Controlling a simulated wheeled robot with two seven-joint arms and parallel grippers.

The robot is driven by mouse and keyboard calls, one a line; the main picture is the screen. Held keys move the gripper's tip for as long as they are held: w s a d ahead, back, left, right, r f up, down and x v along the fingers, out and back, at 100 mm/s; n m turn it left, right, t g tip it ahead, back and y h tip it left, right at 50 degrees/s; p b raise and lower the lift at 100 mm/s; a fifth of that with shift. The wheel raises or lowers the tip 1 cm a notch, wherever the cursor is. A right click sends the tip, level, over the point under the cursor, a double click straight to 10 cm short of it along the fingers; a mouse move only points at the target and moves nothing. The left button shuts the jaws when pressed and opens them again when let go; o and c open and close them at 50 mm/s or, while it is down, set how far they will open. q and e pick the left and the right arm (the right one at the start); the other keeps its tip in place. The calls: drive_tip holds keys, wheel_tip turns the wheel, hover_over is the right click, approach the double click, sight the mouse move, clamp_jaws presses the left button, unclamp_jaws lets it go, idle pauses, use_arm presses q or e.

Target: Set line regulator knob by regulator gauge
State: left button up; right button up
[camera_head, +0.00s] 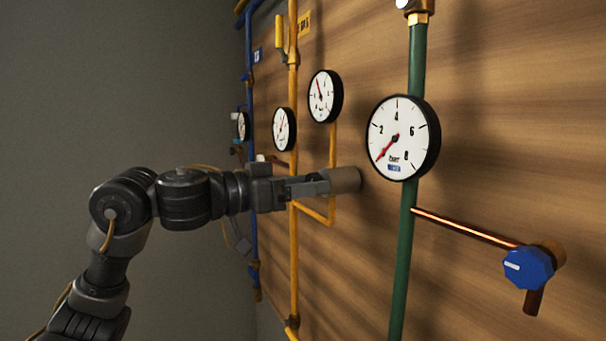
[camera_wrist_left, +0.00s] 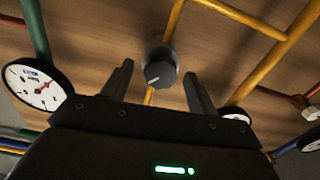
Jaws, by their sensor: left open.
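A grey round knob (camera_head: 345,179) sticks out from the wood panel at the yellow pipe; in the left wrist view the knob (camera_wrist_left: 160,72) shows a pale mark on its face. My left gripper (camera_head: 318,186) points at the knob. In the left wrist view its two fingers (camera_wrist_left: 158,88) are open, one to each side of the knob, with visible gaps. A white gauge (camera_head: 322,97) sits above the knob, its red needle pointing up and slightly left. A second gauge (camera_head: 284,130) hangs lower left. I cannot tell which is the regulator gauge. My right gripper is out of view.
A large bar gauge (camera_head: 397,138) on the green pipe (camera_head: 402,260) stands right of the knob, its needle pointing lower left. A blue knob (camera_head: 528,267) is on a copper pipe at lower right. Yellow pipes (camera_head: 313,211) run close to my left gripper.

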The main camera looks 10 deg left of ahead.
use_arm(q)
drive_tip(key=shift+w+d, duration=0.1)
drive_tip(key=shift+d, duration=0.05)
drive_tip(key=shift+w, duration=0.1)
drive_tip(key=c, duration=1)
drive_tip(key=shift+m, duration=0.3)
drive_tip(key=m+b, duration=1)
drive_tip(key=m, duration=1.1)
drive_tip(key=shift+f, duration=0.2)
drive_tip(key=shift+m, duration=0.3)
